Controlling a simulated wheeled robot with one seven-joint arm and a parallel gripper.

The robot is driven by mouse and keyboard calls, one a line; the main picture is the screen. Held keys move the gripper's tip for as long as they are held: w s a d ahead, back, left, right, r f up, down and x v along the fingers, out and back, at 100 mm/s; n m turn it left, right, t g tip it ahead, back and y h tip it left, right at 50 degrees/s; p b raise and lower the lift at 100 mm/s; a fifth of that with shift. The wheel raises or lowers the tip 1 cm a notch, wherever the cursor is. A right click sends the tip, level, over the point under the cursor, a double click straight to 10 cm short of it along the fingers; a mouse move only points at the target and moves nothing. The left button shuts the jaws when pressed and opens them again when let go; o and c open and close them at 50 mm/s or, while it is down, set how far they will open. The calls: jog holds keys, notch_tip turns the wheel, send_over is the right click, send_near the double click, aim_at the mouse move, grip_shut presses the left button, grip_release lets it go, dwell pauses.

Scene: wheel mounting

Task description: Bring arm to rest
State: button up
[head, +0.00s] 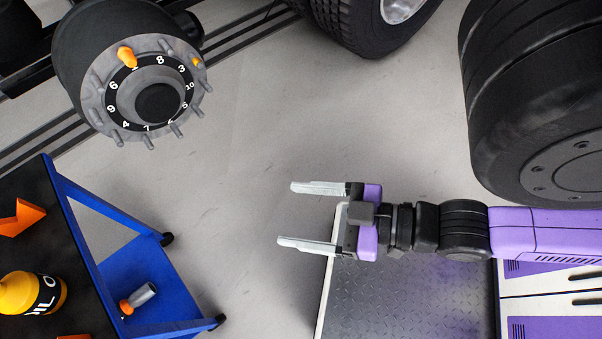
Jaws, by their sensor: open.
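My gripper (312,217) is open and empty, with its two grey fingers apart and pointing left. My purple and black arm (465,228) reaches in from the right, above a dark metal-plate surface. The wheel hub (158,104) is at the upper left, with numbered bolts around a dark centre. An orange cap (127,57) sits on one bolt near the top, and a second orange piece (196,62) shows at its right. My gripper is well apart from the hub and touches nothing.
A blue and black cart (135,275) stands at the lower left, with a yellow bottle (32,293), orange parts and an orange-and-grey tool (138,298). A large tyre (535,110) is at the upper right, another tyre (370,22) at the top. Grey floor (270,130) between is clear.

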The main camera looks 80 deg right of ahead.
notch_tip(320, 180, up, 17)
jog(key=p, duration=1.7)
jog(key=shift+r, duration=0.1)
